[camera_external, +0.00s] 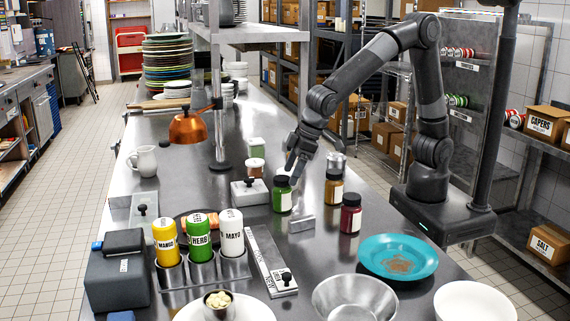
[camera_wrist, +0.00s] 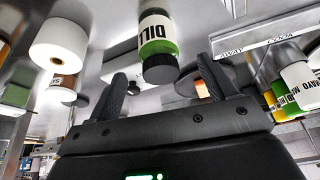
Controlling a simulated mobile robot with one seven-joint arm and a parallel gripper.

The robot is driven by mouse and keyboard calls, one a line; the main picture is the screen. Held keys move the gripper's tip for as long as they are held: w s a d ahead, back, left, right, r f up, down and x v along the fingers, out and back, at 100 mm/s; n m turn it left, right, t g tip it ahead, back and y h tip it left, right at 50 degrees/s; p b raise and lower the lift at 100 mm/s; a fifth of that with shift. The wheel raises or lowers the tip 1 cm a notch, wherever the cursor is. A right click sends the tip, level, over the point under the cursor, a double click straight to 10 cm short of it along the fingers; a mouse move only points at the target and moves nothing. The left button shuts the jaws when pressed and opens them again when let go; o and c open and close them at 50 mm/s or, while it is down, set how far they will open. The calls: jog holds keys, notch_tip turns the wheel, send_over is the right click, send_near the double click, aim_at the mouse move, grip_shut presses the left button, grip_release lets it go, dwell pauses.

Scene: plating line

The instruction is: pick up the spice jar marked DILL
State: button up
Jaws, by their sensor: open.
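The spice jar marked DILL (camera_wrist: 155,38) has green contents, a white label and a dark lid. In the wrist view it lies ahead of my gripper (camera_wrist: 163,82), roughly between the lines of the two spread fingers, and nothing is held. In the external view a green jar with a dark lid (camera_external: 282,196) matches it and stands upright on the steel counter. My gripper (camera_external: 294,166) is just above and beside its lid there. I cannot tell whether they touch. The label text is not readable in the external view.
A brown-yellow jar (camera_external: 334,190) and a red jar (camera_external: 350,216) stand close to the right. Squeeze bottles (camera_external: 198,237) stand in a holder in front.

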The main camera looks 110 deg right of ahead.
aim_at(282, 188)
jog(key=shift+d+x, duration=0.2)
jog(key=shift+x, duration=3.35)
jog(key=shift+w+r, duration=0.1)
jog(key=shift+w, duration=0.05)
jog(key=shift+c, duration=0.3)
jog(key=c, duration=1.2)
jog(key=shift+o, duration=0.2)
jog(key=shift+r, duration=0.15)
